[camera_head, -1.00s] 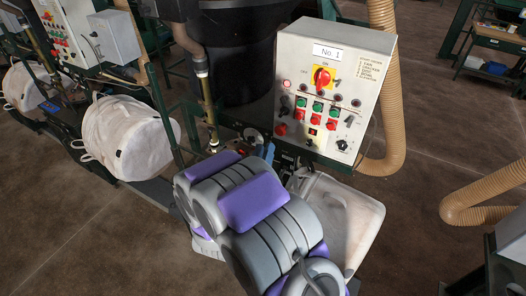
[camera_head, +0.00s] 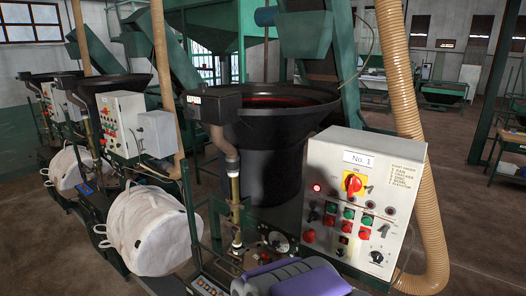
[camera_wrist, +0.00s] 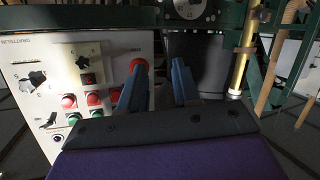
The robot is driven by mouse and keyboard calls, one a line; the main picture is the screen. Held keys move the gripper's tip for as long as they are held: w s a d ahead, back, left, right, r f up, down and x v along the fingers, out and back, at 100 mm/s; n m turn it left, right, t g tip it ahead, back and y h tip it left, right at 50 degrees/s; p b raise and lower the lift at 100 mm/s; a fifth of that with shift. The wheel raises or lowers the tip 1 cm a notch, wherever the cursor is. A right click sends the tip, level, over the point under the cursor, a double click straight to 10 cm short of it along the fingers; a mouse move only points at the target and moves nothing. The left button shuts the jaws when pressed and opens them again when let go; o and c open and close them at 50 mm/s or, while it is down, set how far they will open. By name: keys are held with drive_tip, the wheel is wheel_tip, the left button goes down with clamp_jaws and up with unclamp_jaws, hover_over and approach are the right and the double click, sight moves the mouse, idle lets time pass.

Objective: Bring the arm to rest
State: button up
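My gripper (camera_wrist: 159,66) shows in the wrist view as two blue fingers standing apart with nothing between them. Beyond the left finger is the control panel (camera_wrist: 52,62), upside down in this view, with a large red button close to that fingertip in the picture. I cannot tell whether they touch. In the head view my arm shows only at the bottom edge, in front of the No. 1 control box (camera_head: 325,160), and my gripper is not visible there. The box has a red rotary switch on a yellow plate, a lit red lamp and several red and green buttons.
A black hopper (camera_head: 270,150) stands behind the box. A ribbed tan hose (camera_head: 405,110) runs down at its right. White bulk bags (camera_head: 147,232) hang at the left, by a second control box (camera_head: 120,115). Open floor (camera_head: 480,225) lies to the right.

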drive_tip(key=s+a+f+n+g+y+b, duration=0.1)
drive_tip(key=s+a+f+g+y+b, duration=0.1)
drive_tip(key=s+g+y+b, duration=0.3)
drive_tip(key=s+a+f+g+y+b, duration=0.1)
drive_tip(key=s+a+f+g+y, duration=0.15)
drive_tip(key=s, duration=0.45)
drive_tip(key=s+d+g+h+b, duration=0.1)
drive_tip(key=s+d+g+b, duration=0.1)
drive_tip(key=s, duration=0.7)
drive_tip(key=s+d+g+h+b, duration=0.1)
drive_tip(key=s+d+g, duration=0.2)
drive_tip(key=s+d, duration=0.3)
drive_tip(key=s+d+f+g+h+b, duration=0.1)
drive_tip(key=s+d+g+b, duration=0.1)
drive_tip(key=s, duration=1.1)
drive_tip(key=shift+s+d+g+b, duration=0.3)
drive_tip(key=shift+d+g, duration=0.55)
drive_tip(key=shift+d, duration=0.35)
